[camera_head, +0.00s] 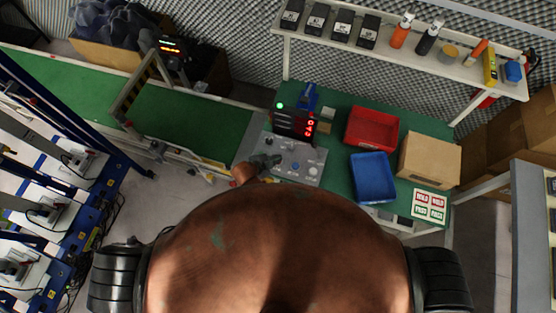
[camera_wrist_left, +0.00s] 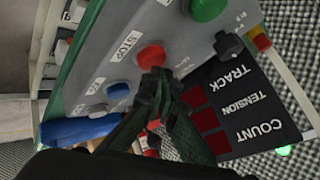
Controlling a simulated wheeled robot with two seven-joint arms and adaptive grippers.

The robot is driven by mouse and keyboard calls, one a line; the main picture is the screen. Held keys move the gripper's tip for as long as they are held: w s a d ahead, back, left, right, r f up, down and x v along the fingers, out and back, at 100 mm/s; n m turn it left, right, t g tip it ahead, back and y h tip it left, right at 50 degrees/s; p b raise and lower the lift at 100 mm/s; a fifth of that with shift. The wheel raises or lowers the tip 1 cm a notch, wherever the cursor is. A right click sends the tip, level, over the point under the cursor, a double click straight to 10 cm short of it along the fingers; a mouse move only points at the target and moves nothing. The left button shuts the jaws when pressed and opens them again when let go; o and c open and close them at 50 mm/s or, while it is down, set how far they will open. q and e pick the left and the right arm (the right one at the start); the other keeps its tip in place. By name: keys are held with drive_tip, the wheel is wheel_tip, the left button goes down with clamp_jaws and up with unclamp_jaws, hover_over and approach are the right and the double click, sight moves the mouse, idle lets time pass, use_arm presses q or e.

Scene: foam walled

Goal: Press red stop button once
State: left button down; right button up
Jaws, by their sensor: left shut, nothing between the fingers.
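The red stop button (camera_wrist_left: 150,57) shows in the left wrist view on a grey sloping panel (camera_wrist_left: 165,25), beside a STOP label. My left gripper (camera_wrist_left: 157,76) is shut and empty, its fingertips at the button's lower edge in that view; I cannot tell whether they touch it. In the head view my left gripper (camera_head: 272,160) is over the left part of the control panel (camera_head: 310,158), and I cannot make out the red button there. My right gripper is not in view.
A green button (camera_wrist_left: 207,8), a blue button (camera_wrist_left: 117,92) and a black knob (camera_wrist_left: 228,45) share the panel. A dark display (camera_wrist_left: 235,105) adjoins it. A red tray (camera_head: 372,128), a blue tray (camera_head: 373,178) and a carton (camera_head: 430,160) stand to the right.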

use_arm(q)
drive_tip(key=shift+f+b, duration=0.3)
drive_tip(key=shift+f, duration=0.25)
idle(0.7)
drive_tip(key=shift+r, duration=0.1)
drive_tip(key=shift+r+p, duration=0.85)
drive_tip(key=shift+p, duration=0.1)
wheel_tip(320, 180, up, 5)
drive_tip(key=p, duration=0.5)
drive_tip(key=shift+s, duration=0.1)
idle(0.5)
